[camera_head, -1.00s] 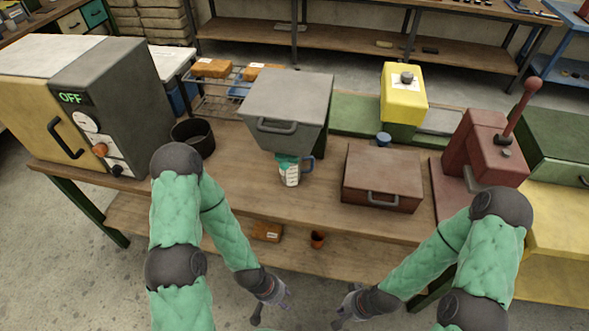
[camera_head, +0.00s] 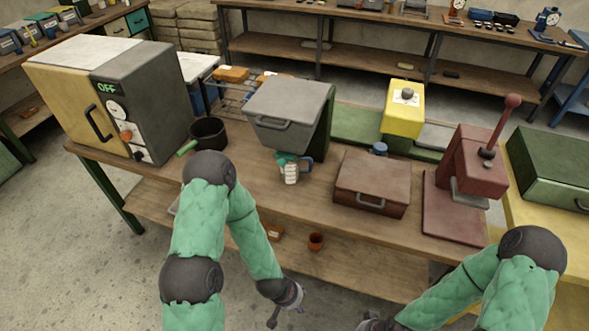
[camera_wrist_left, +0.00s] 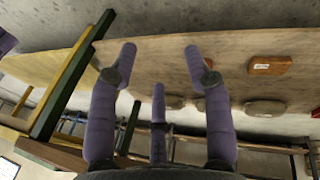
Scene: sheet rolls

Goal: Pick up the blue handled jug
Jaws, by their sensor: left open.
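The jug (camera_head: 291,173) is small and pale with dark markings and a blue handle (camera_head: 307,163) on its right. It stands upright on the workbench, under the grey hopper-like box, with green at its top. My left gripper (camera_head: 286,308) is low in front of the bench, below and apart from the jug. In the left wrist view its purple fingers (camera_wrist_left: 160,75) are spread with nothing between them, and the jug is not seen there. My right gripper (camera_head: 372,325) is mostly cut off at the bottom edge of the head view, so its fingers cannot be judged.
The grey hopper (camera_head: 288,105) overhangs the jug. A brown lidded box (camera_head: 372,178) stands to its right, a black pot (camera_head: 208,132) with a green handle to its left.

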